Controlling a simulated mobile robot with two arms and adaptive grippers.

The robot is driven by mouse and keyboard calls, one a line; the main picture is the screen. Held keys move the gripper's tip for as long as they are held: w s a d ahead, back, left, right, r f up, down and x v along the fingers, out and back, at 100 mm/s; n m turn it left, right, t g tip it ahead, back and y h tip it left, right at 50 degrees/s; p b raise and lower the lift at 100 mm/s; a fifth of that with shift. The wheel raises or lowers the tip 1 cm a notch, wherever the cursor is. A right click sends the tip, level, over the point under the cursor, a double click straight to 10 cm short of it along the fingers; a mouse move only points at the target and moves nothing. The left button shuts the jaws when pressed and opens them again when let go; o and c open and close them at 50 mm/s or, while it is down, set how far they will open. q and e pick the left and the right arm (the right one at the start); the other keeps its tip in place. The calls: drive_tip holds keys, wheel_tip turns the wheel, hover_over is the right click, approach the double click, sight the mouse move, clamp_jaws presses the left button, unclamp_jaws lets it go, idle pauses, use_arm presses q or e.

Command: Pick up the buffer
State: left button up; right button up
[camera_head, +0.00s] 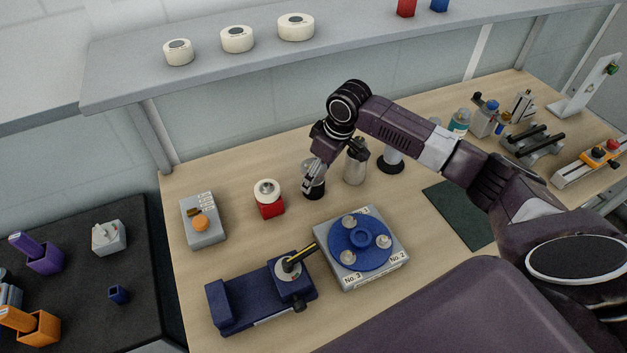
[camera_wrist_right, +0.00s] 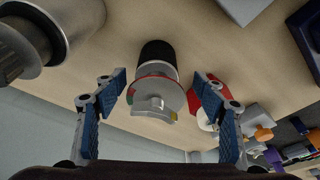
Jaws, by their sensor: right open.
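No label marks the buffer; the part at my right gripper (camera_head: 309,184) is a short cylinder (camera_head: 318,189) with a black body and a silver disc top. In the right wrist view this cylinder (camera_wrist_right: 157,56) lies between the two blue-padded fingers of my right gripper (camera_wrist_right: 160,90). Its silver cap bears small coloured marks. The fingers are open with a gap on both sides, and no contact shows. In the head view the fingers partly hide the cylinder. My left gripper is in neither view.
A silver bottle (camera_head: 355,163) stands close right of the cylinder. A red box with a white round top (camera_head: 269,201) stands to its left. A blue turntable on a grey base (camera_head: 361,242) and a blue vice (camera_head: 245,300) lie in front. Bare wood shows between them.

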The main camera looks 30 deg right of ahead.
drive_tip(key=shift+w+p+x, duration=0.1)
drive_tip(key=shift+p+x, duration=0.2)
drive_tip(key=shift+x, duration=0.85)
drive_tip(key=shift+w+p+x, duration=0.15)
drive_tip(key=shift+p+x, duration=0.15)
drive_tip(key=shift+x, duration=0.8)
drive_tip(key=shift+d+r, duration=0.1)
drive_tip(key=c, duration=1.7)
drive_tip(key=shift+w, duration=0.1)
clamp_jaws()
